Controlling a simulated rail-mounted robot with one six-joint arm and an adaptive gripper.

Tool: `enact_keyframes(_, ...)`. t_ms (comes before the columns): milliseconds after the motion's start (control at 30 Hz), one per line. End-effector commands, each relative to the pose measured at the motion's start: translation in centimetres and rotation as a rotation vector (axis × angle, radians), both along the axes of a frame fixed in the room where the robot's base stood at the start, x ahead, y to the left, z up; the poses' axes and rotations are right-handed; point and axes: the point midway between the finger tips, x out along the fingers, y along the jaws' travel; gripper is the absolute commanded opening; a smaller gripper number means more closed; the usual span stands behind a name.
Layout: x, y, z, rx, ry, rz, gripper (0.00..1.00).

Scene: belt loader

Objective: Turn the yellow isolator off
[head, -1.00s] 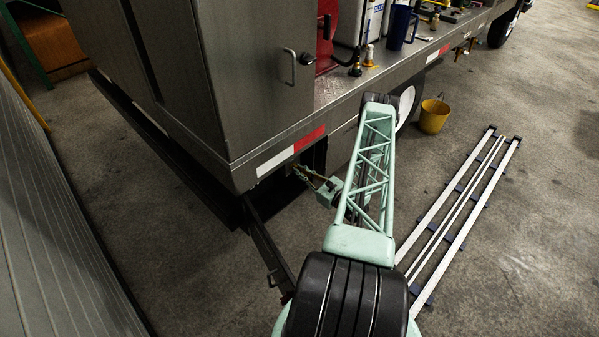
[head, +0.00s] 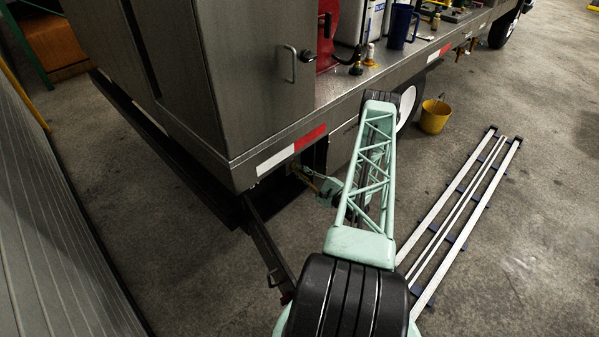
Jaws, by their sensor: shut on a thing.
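My gripper (head: 304,178) reaches up and left from my mint-green wrist, into the dark recess under the front corner of the truck deck. It is small and partly in shadow. Its fingers are shut at the recess, where a small yellowish part, the yellow isolator (head: 295,168), shows between or beside the tips. The fingers and the shadow hide most of the isolator, so its exact handle angle cannot be made out.
The deck edge (head: 291,153) with its red and white strip hangs just above my gripper. A grey cabinet (head: 250,80) stands on the deck. A yellow bucket (head: 434,116) and long rails (head: 465,205) lie on the floor to the right.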

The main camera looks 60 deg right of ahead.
Motion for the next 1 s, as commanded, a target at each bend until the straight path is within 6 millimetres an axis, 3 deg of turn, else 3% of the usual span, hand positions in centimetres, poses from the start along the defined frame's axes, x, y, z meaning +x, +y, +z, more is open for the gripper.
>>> enact_keyframes(600, 0.01, 0.09, -0.23, -0.466, 0.116, -0.001, 0.0)
enact_keyframes(1000, 0.01, 0.09, -0.31, -0.663, 0.164, -0.001, 0.0)
